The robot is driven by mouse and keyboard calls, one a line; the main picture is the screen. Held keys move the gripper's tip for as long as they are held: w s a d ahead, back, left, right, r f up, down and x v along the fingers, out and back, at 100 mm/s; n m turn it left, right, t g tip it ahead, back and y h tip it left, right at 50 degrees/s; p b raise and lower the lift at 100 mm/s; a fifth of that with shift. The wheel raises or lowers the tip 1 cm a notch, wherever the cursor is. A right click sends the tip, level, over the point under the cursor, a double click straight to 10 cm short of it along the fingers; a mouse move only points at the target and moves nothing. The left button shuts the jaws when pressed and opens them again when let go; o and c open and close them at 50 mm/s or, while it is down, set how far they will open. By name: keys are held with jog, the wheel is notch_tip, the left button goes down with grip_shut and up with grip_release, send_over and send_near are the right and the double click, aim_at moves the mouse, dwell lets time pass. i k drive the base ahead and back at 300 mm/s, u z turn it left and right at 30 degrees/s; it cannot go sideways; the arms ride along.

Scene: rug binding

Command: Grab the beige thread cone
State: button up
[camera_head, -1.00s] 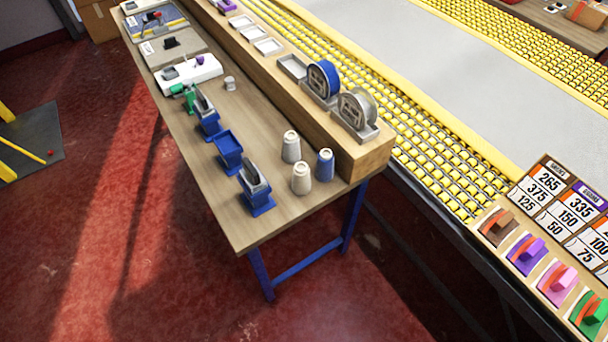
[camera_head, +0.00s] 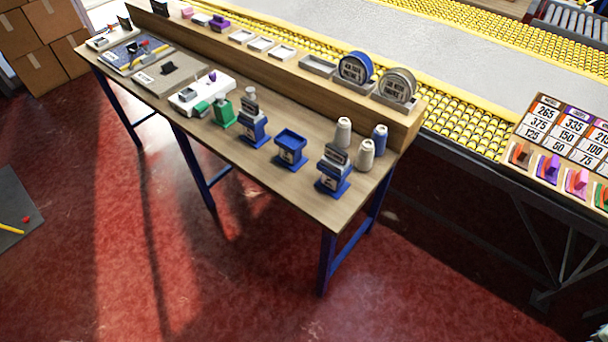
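Three thread cones stand upright together at the near right end of the wooden workbench (camera_head: 300,195). One pale cone (camera_head: 343,132) is at the back left and another pale cone (camera_head: 365,155) is in front of it. Both look off-white to beige, and I cannot tell clearly which is the beiger. A blue thread cone (camera_head: 380,139) stands to their right.
Blue holders (camera_head: 291,149) and a blue device (camera_head: 333,171) stand left of the cones. A raised wooden shelf with a blue spool (camera_head: 355,67) and a grey spool (camera_head: 397,87) runs behind. Red floor in front is clear.

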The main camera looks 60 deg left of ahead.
aim_at(365, 157)
jog(key=z, duration=0.05)
jog(key=k, duration=1.3)
jog(key=u, duration=2.3)
jog(key=i, duration=1)
jog(key=u, duration=0.05)
